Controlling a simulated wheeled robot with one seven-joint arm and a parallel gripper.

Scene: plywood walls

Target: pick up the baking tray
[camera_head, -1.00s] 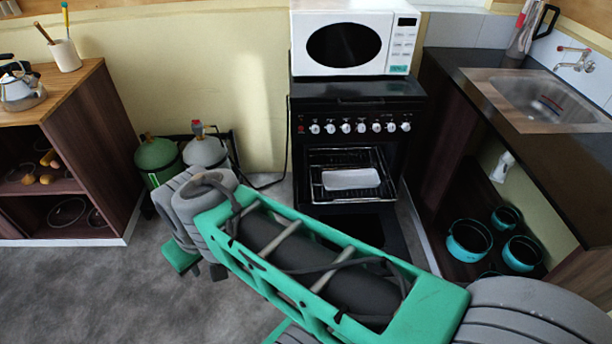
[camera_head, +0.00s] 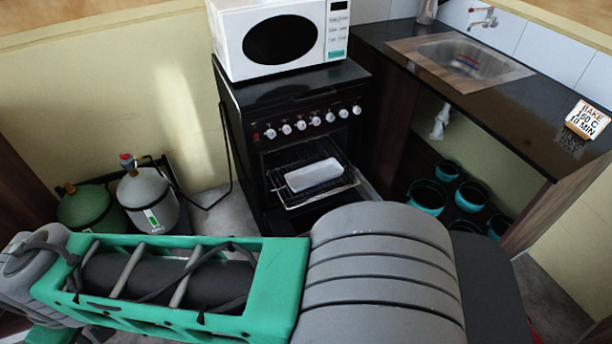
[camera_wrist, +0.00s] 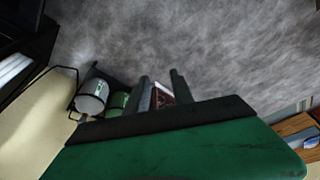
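The baking tray (camera_head: 313,176) is a pale, shallow rectangular tray. It lies on a wire rack inside the open oven (camera_head: 281,199) in the head view. A pale shape at the left edge of the wrist view may be the tray, but I cannot be sure. My gripper (camera_wrist: 160,77) shows in the wrist view, with two dark fingers apart over the grey floor. Nothing is held between them; a small, unclear pale and reddish thing shows behind the gap. My gripper is away from the tray. My arm crosses the bottom of the head view and hides the lower oven.
A microwave (camera_head: 278,38) stands on the stove. Gas bottles, one grey (camera_head: 148,203) and one green (camera_head: 90,209), stand left of it. The counter with sink (camera_head: 459,58) is at right, with teal pots (camera_head: 427,196) below. A sign (camera_head: 587,119) reads BAKE 160 C 10 MIN.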

